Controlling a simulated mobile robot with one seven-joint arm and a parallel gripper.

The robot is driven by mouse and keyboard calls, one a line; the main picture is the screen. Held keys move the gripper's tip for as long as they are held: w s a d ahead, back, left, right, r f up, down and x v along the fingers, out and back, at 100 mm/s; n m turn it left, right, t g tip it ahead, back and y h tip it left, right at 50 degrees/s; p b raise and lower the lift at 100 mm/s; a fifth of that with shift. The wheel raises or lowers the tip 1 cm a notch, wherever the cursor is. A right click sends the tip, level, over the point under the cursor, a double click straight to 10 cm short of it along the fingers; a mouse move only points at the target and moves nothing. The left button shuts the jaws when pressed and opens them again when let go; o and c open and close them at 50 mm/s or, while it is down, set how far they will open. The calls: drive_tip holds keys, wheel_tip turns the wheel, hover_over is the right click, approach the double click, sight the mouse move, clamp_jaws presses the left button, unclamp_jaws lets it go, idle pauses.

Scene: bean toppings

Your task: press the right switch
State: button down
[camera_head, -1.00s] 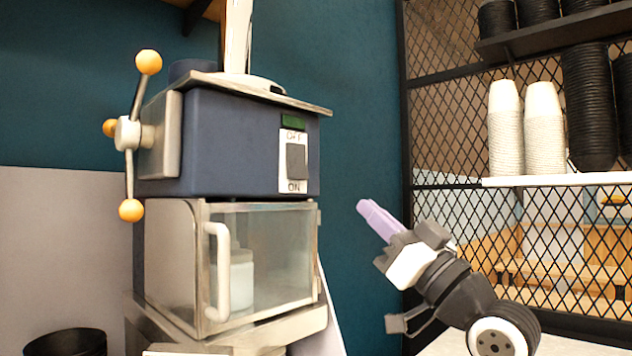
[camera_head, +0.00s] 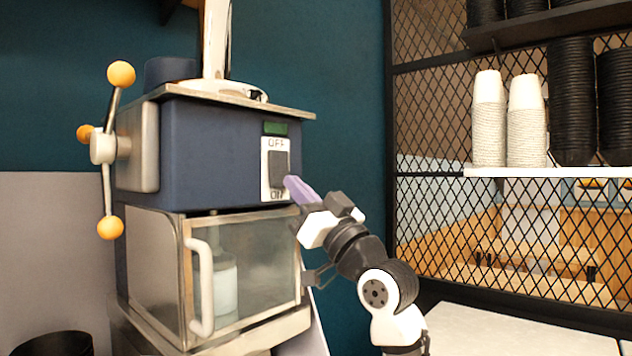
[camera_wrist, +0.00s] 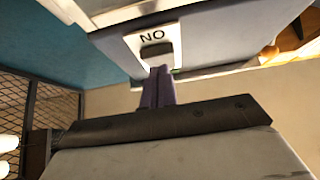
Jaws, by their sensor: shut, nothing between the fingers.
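The switch (camera_head: 278,169) is a dark rocker on a white plate marked OFF above and ON below, on the front of a blue machine (camera_head: 215,150). It is the only switch I can see. My gripper (camera_head: 290,182) has purple fingers, shut and empty, with their tips at the lower right of the switch by the ON label. In the wrist view, the fingertips (camera_wrist: 160,70) point at the lower part of the plate, just below the dark switch (camera_wrist: 157,50). I cannot tell whether they touch it.
A glass-fronted chamber (camera_head: 245,265) with a white handle and a white container inside sits below the switch. A lever with orange knobs (camera_head: 120,74) is at the machine's left. Cup stacks (camera_head: 525,120) stand on a shelf at right.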

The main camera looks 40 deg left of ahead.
drive_tip(key=shift+a, duration=0.25)
drive_tip(key=shift+f, duration=0.1)
drive_tip(key=shift+a+f+y+b, duration=0.1)
drive_tip(key=shift+a+y+b, duration=0.4)
drive_tip(key=shift+b, duration=0.3)
drive_tip(key=shift+d, duration=0.2)
